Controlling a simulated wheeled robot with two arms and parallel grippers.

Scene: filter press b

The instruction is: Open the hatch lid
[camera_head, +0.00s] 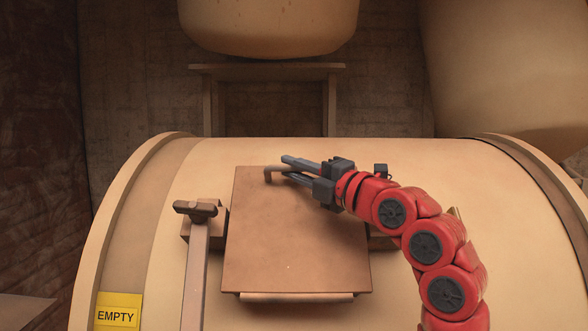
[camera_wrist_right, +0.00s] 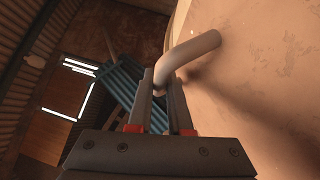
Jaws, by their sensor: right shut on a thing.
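The hatch lid (camera_head: 290,240) is a flat brown square plate on top of a large tan cylinder. It appears to lie flat, closed. A bent handle (camera_head: 270,174) stands at the lid's far edge, and it also shows as a pale curved bar in the right wrist view (camera_wrist_right: 190,50). My right gripper (camera_head: 285,168) reaches in from the right, with its fingers at the handle. In the right wrist view the fingers (camera_wrist_right: 160,90) are closed around the handle's lower end. My left gripper is in neither view.
A post with a crosspiece (camera_head: 195,255) stands just left of the lid. A bar (camera_head: 295,297) runs along the lid's near edge. A yellow EMPTY sign (camera_head: 118,312) is at the lower left. A tan vessel (camera_head: 270,25) and a frame (camera_head: 267,72) are behind the cylinder.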

